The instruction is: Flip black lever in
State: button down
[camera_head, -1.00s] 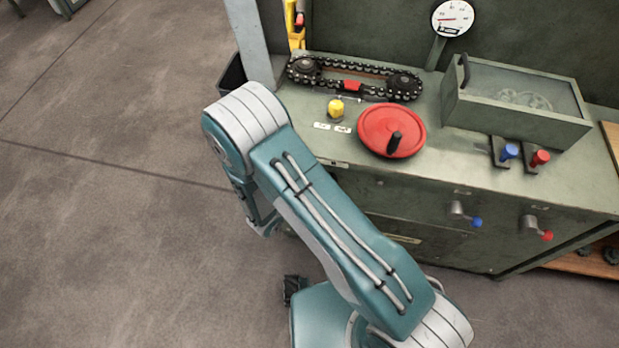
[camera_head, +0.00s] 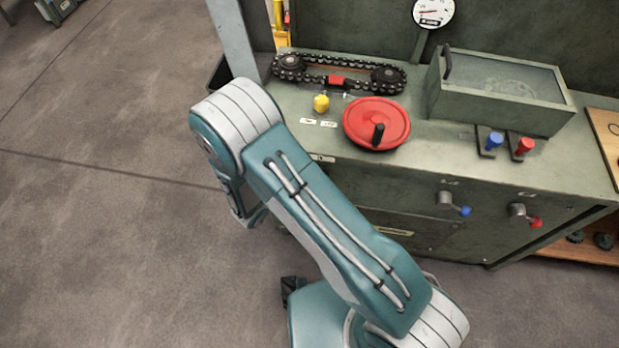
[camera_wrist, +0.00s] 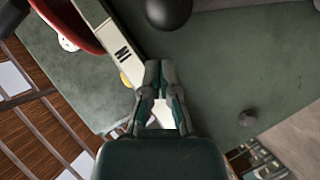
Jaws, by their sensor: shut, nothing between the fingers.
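An upright black lever (camera_head: 447,64) stands at the left end of a grey-green box (camera_head: 500,115) on the workbench in the head view. In the wrist view my gripper (camera_wrist: 160,68) is shut and empty, with its two fingertips together. A large dark rounded knob (camera_wrist: 168,12) shows just beyond the fingertips, apart from them in the picture; I cannot tell if it belongs to that lever. In the head view my arm's links hide the gripper's fingers.
A red handwheel (camera_head: 377,122), yellow knob (camera_head: 321,103) and chain loop (camera_head: 340,72) sit on the bench. Blue (camera_head: 494,141) and red (camera_head: 525,147) levers stand before the box. More handles (camera_head: 453,203) stick out of the front.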

jog(key=v, duration=1)
jog(key=shift+a+r, duration=0.4)
jog(key=shift+a, duration=0.25)
jog(key=s+d+r+m+g+y, duration=0.2)
jog(key=d+r+m+g, duration=0.2)
jog(key=d+r+g, duration=0.8)
jog(key=s+d+r+t+y, duration=0.3)
jog(key=s+d+r+y, duration=0.1)
jog(key=r, duration=0.5)
jog(key=s+d+r+t+y, duration=0.4)
jog(key=s+r, duration=0.2)
jog(key=r, duration=0.3)
jog(key=shift+d+r, duration=0.3)
jog(key=shift+d, duration=0.05)
